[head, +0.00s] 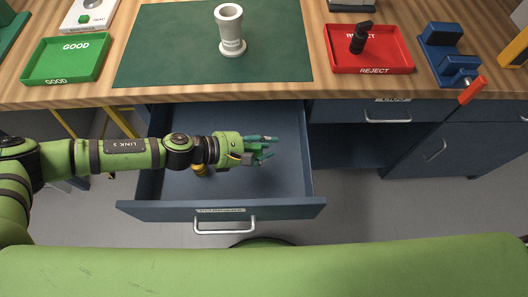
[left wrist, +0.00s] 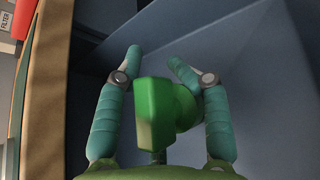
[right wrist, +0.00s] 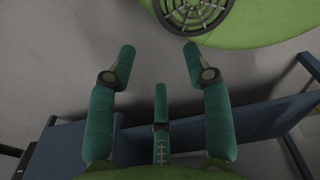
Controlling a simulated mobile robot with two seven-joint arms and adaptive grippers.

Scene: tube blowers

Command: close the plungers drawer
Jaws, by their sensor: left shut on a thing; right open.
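The plungers drawer (head: 250,209) is pulled out under the table in the head view, with a metal handle (head: 224,230) on its front; its label is too small to read. My left gripper (head: 272,145) is over the open drawer, shut on a green part (left wrist: 158,115) with a flat block-like end and a rounder section behind it. The drawer's inside walls show behind it in the left wrist view. My right gripper (right wrist: 158,60) is open and empty in the right wrist view, near a blue panel edge (right wrist: 260,118); it is hidden in the head view.
A small yellow thing (head: 200,170) shows in the drawer, partly behind my left arm. On the table stand a white tube (head: 231,35) on a green mat (head: 160,50), a green GOOD tray (head: 38,72), a red REJECT tray (head: 385,62) and a blue vise (head: 445,55).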

